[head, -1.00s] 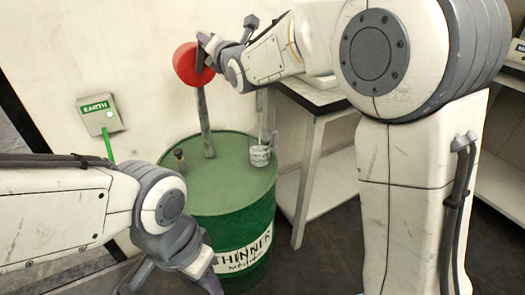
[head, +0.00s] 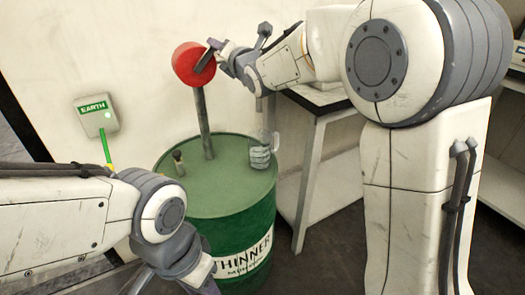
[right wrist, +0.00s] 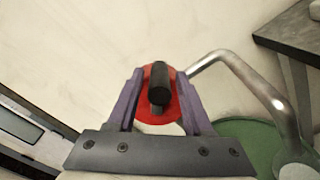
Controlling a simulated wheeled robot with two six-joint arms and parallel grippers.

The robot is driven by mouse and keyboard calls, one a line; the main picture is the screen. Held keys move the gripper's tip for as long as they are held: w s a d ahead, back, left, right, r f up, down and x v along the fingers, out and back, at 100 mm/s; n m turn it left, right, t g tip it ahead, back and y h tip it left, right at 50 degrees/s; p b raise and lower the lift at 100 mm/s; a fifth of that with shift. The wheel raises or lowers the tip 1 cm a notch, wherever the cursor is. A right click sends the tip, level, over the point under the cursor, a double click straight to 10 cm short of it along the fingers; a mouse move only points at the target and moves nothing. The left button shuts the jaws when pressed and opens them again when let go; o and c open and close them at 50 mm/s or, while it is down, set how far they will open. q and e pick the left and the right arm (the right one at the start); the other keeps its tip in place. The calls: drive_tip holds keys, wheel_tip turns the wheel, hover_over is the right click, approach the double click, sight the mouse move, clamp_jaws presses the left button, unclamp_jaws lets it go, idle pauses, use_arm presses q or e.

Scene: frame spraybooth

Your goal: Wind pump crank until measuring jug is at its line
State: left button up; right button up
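The rotary pump has a round red head (head: 190,64) on a grey pipe rising from the green thinner drum (head: 225,205). The black crank handle (right wrist: 158,85) points toward the right wrist camera, in front of the red head. My right gripper (head: 209,52) is at the head's right side; in the wrist view its purple fingers stand either side of the handle with visible gaps. The clear measuring jug (head: 260,157) stands on the drum lid below the spout; its line and level are too small to read. My left gripper (head: 180,288) is low, its fingertips cut off.
A green-and-white earth box (head: 97,115) with a green cable is on the wall at left. A small brownish fitting (head: 179,160) stands on the lid. A grey-topped bench (head: 318,98) stands right of the drum. The metal spout pipe (right wrist: 240,70) curves close to my right gripper.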

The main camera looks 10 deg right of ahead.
idle(0.4)
drive_tip(key=shift+b, duration=0.4)
clamp_jaws()
drive_tip(key=shift+d, duration=0.1)
wheel_tip(320, 180, down, 12)
drive_tip(key=b, duration=1.6)
drive_tip(key=shift+s+a+r, duration=0.15)
drive_tip(key=shift+a+r, duration=0.1)
drive_tip(key=shift+a, duration=0.2)
